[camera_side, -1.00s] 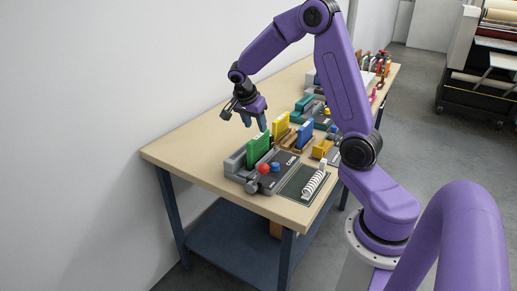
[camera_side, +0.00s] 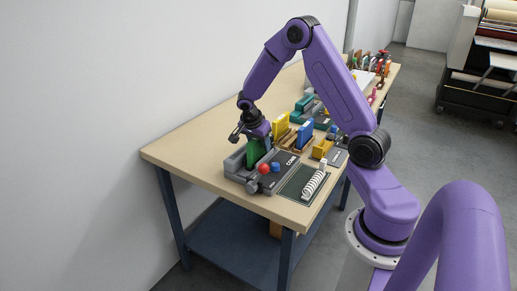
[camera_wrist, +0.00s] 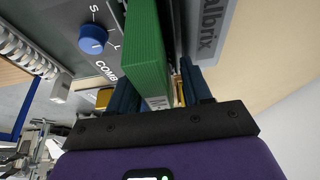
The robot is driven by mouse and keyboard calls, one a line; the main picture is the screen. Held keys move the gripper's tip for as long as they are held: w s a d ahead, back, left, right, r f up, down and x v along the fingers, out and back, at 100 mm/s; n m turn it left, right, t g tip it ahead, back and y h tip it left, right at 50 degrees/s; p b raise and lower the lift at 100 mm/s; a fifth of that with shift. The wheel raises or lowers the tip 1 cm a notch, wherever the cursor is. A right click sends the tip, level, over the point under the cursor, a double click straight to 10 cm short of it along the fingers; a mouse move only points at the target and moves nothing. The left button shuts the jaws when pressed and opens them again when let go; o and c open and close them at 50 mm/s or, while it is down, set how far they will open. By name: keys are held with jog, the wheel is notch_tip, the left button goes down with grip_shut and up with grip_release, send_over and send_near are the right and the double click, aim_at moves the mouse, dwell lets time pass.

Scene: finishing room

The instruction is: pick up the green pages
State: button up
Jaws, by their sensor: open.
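The green pages (camera_side: 253,153) stand upright as a block in the grey comb machine (camera_side: 285,162) near the front of the table. In the wrist view the green pages (camera_wrist: 147,50) stand between the two dark blue fingers of my gripper (camera_wrist: 160,88). My gripper (camera_side: 259,144) is low over the block in the side view, with a finger on either side. The jaws are open around the pages. The gripper hides the upper part of the block in the side view.
The comb machine carries a red knob (camera_side: 264,169) and a blue knob (camera_side: 276,167). Yellow (camera_side: 280,126) and blue (camera_side: 305,133) blocks stand close behind. A white coil (camera_side: 313,186) lies on a dark mat to the right. The table's left side is clear.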

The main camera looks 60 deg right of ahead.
jog(key=shift+f, duration=0.1)
dwell(0.3)
grip_shut()
